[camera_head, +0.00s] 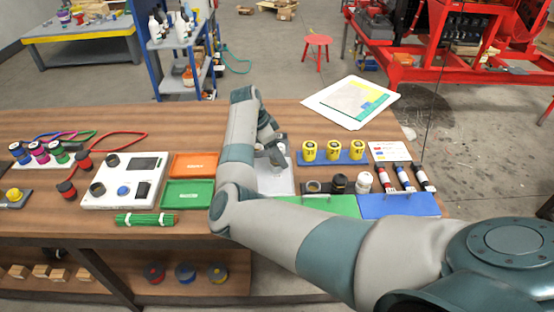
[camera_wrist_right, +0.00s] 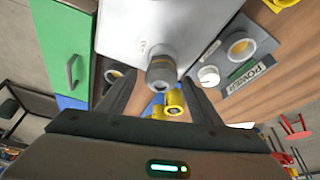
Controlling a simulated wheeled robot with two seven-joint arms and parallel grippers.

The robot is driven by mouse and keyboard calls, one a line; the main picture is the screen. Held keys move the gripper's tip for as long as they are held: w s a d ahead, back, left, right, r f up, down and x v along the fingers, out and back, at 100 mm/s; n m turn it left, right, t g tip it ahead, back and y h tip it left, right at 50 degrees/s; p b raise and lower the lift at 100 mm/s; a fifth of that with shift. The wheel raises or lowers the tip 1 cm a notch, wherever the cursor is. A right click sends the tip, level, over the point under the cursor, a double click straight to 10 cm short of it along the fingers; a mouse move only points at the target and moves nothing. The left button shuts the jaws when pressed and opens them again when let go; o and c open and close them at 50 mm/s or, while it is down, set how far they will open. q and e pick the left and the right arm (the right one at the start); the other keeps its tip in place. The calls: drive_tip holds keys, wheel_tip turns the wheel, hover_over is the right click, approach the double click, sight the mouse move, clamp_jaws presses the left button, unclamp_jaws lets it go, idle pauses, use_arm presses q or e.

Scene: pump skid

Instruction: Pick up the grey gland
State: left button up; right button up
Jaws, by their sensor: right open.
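The grey gland (camera_wrist_right: 161,68), a short round fitting, shows in the right wrist view against the edge of a pale grey plate or box (camera_wrist_right: 185,20). My right gripper (camera_wrist_right: 160,78) is open, with one dark finger on each side of the gland. I cannot tell whether either finger touches it. In the head view my right gripper (camera_head: 270,143) is over the pale plate (camera_head: 275,182), and my arm hides much of that area, including the gland. My left gripper is not in view.
Yellow cylinders (camera_head: 333,149) stand on a blue tray to the right of my gripper. A green panel (camera_head: 318,206) and a blue panel (camera_head: 398,206) lie near the front edge. Orange (camera_head: 195,165) and green (camera_head: 187,194) trays lie to the left. A POWER-labelled panel (camera_wrist_right: 245,77) is close to the gripper.

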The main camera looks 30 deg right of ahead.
drive_tip(key=shift+d+f, duration=0.1)
drive_tip(key=shift+f, duration=0.2)
drive_tip(key=c, duration=1.3)
drive_tip(key=shift+o, duration=0.2)
drive_tip(key=shift+r, duration=0.1)
